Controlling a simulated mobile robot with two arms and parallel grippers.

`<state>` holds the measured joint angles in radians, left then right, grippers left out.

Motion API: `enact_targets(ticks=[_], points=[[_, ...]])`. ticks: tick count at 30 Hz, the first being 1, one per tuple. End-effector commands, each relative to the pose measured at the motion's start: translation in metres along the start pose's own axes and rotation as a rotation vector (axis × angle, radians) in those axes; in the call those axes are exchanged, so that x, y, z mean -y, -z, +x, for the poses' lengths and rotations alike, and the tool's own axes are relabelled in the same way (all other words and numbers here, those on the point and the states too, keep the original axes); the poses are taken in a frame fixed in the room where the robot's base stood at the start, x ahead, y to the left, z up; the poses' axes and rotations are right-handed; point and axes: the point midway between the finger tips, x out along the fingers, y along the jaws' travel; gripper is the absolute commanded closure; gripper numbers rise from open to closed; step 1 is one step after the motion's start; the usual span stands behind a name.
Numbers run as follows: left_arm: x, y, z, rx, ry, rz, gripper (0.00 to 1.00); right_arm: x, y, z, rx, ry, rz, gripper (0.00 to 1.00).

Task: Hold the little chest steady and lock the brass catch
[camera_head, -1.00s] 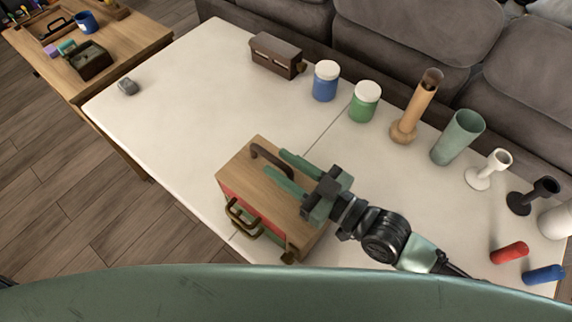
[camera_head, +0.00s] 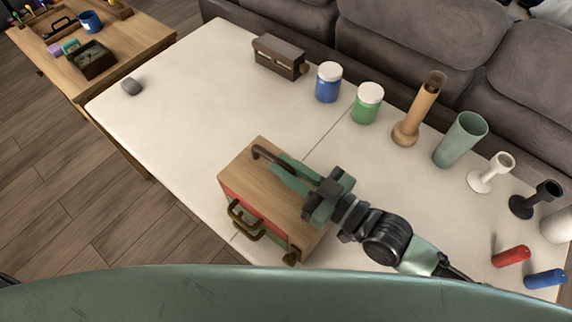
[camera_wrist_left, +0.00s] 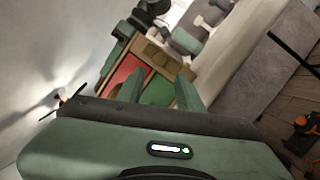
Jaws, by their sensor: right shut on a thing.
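The little chest (camera_head: 262,178) stands on the white table, with a wooden top, a red front and a dark top handle (camera_head: 262,153). A brass bail (camera_head: 245,219) is on its front. What seems to be the brass catch (camera_head: 291,257) is at its lower right corner; its position is unclear. My right gripper (camera_head: 280,164) lies over the top, shut on the top handle. In the left wrist view, the chest's red panel (camera_wrist_left: 122,76) lies beyond my left gripper (camera_wrist_left: 161,86), which is open and empty, its fingers apart. The left gripper is outside the head view.
A dark box (camera_head: 277,57), blue jar (camera_head: 327,84), green jar (camera_head: 366,104), wooden vase (camera_head: 413,120), green cup (camera_head: 460,140) and candle holders line the sofa side. Red (camera_head: 512,256) and blue (camera_head: 545,278) cylinders lie right. A grey lump (camera_head: 131,86) is at left. The table's left part is mostly clear.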

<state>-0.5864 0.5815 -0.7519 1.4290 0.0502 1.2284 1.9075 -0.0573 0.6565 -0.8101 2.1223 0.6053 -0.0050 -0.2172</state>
Motion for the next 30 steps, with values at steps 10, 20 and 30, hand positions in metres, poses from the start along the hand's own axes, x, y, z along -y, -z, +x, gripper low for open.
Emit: enact_targets(ticks=[10, 20, 30], points=[[0.0000, 0.0000, 0.0000, 0.000, 0.000, 0.000, 0.64, -0.0002, 0.0000, 0.0000, 0.000, 0.000, -0.001, 1.00], [-0.0003, -0.0003, 0.0000, -0.002, 0.000, 0.012, 0.52, -0.0003, 0.0000, 0.0000, 0.000, 0.000, -0.001, 1.00], [-0.0070, -0.0065, 0.0004, -0.060, 0.018, 0.424, 0.52, -0.0003, 0.0001, 0.0000, 0.000, 0.000, -0.001, 1.00]])
